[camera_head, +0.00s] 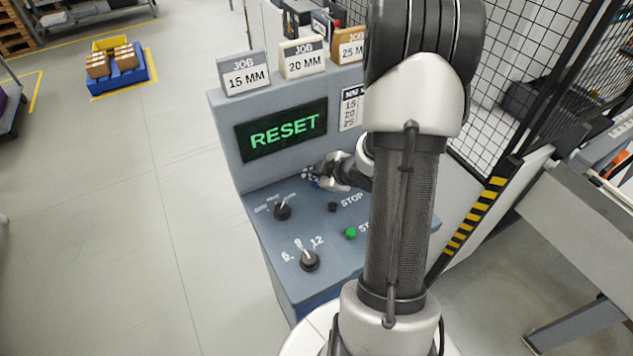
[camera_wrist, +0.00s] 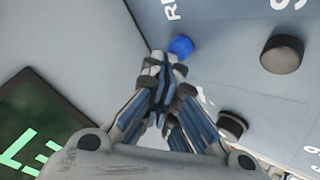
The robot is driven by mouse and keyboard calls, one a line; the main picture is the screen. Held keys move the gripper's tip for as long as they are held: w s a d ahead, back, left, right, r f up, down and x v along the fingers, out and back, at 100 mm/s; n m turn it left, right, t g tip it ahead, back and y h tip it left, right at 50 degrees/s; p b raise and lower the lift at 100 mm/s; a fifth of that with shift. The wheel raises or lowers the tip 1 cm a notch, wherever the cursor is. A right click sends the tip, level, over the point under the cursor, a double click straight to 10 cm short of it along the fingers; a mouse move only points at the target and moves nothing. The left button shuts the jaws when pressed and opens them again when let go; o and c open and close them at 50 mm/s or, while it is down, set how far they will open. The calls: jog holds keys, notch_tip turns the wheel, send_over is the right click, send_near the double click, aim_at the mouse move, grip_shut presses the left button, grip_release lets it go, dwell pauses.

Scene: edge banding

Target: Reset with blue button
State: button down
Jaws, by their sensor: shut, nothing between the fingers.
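The blue button (camera_wrist: 181,46) sits on the grey panel in the wrist view, beside a partly cut-off label beginning with R. In the head view only a bit of blue (camera_head: 316,184) shows by the fingertips, mostly hidden by my gripper. My gripper (camera_wrist: 158,66) is shut and empty, its fingertips right beside the blue button; I cannot tell whether they touch it. In the head view my gripper (camera_head: 312,174) is low over the back of the console panel. The display (camera_head: 281,131) reads RESET in green.
The console (camera_head: 310,225) also carries a black STOP button (camera_head: 332,207), a green button (camera_head: 351,233) and two black selector knobs, one (camera_head: 282,212) behind the other (camera_head: 309,261). Job boxes (camera_head: 243,76) stand on top. A mesh fence (camera_head: 530,60) is at right.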

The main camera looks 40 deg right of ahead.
aim_at(314, 184)
jog(key=shift+f+b, duration=0.4)
jog(key=shift+f, duration=0.1)
dwell(0.3)
dwell(0.4)
jog(key=shift+r+p, duration=0.85)
jog(key=shift+r, duration=0.1)
notch_tip(314, 184, up, 5)
jog(key=p, duration=0.4)
dwell(0.5)
